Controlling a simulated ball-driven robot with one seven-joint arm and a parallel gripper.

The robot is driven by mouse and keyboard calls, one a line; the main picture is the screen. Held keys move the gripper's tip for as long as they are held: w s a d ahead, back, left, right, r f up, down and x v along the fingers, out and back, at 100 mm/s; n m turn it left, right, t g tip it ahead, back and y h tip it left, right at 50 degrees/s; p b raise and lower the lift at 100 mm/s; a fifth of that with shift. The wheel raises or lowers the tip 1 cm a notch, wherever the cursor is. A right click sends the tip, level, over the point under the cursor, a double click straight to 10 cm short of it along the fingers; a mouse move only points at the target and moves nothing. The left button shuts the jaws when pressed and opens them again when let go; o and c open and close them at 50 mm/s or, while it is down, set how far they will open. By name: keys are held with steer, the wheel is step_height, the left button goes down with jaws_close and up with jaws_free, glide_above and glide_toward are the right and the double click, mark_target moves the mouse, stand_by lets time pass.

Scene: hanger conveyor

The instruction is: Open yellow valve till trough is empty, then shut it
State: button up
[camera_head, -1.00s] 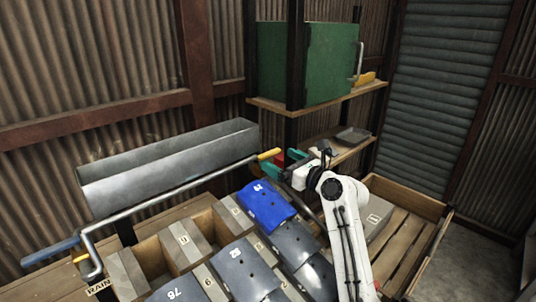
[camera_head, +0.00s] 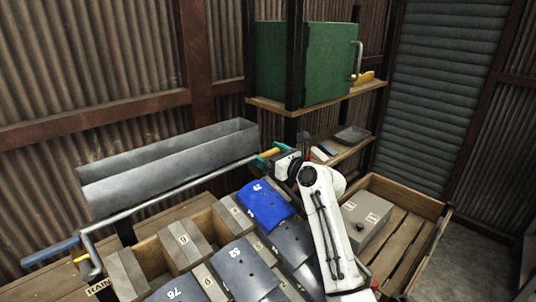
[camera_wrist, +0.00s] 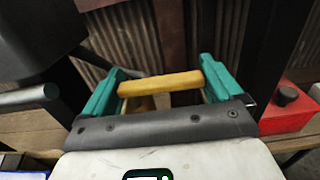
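The yellow valve handle (camera_head: 270,152) is at the right end of the pipe in front of the long grey metal trough (camera_head: 150,165). In the wrist view, the yellow handle (camera_wrist: 160,82) lies crosswise between the two teal fingers of my gripper (camera_wrist: 160,88). The fingers are spread wide, one near each end of the handle; I cannot tell whether they touch it. My gripper (camera_head: 266,158) is partly hidden by my wrist in the head view. The trough's inside looks grey; I cannot tell whether it holds liquid.
A blue handle (camera_head: 50,250) is at the pipe's left end, above a drain label (camera_head: 98,288). Numbered plates, one blue (camera_head: 264,205), fill the bench below my arm. A red box (camera_wrist: 287,108) stands close right of my gripper. A green cabinet (camera_head: 325,62) sits on the shelf behind.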

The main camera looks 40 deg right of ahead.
steer(key=c, duration=0.7)
steer(key=shift+w+n+y, duration=0.15)
steer(key=shift+n+y, duration=0.35)
steer(key=shift+y, duration=0.5)
steer(key=n+y, duration=0.1)
steer(key=y, duration=0.1)
steer(key=n+g+y, duration=0.1)
steer(key=n+y, duration=0.1)
steer(key=shift+w, duration=0.4)
steer(key=shift+w+a+n+g+y+b, duration=0.15)
steer(key=shift+n+g+y+b, duration=0.2)
steer(key=shift+n+g+y, duration=0.35)
steer(key=shift+w+a+n+g+y+b, duration=0.1)
steer(key=shift+n+g+y+b, duration=0.3)
steer(key=shift+y, duration=0.55)
steer(key=shift+w+a+n+g+y+b, duration=0.15)
steer(key=shift+n+g+y+b, duration=0.15)
steer(key=shift+n+g+y, duration=0.4)
steer(key=shift+f+y, duration=0.1)
steer(key=shift+y, duration=0.15)
steer(key=o, duration=1.2)
steer(key=shift+c, duration=0.2)
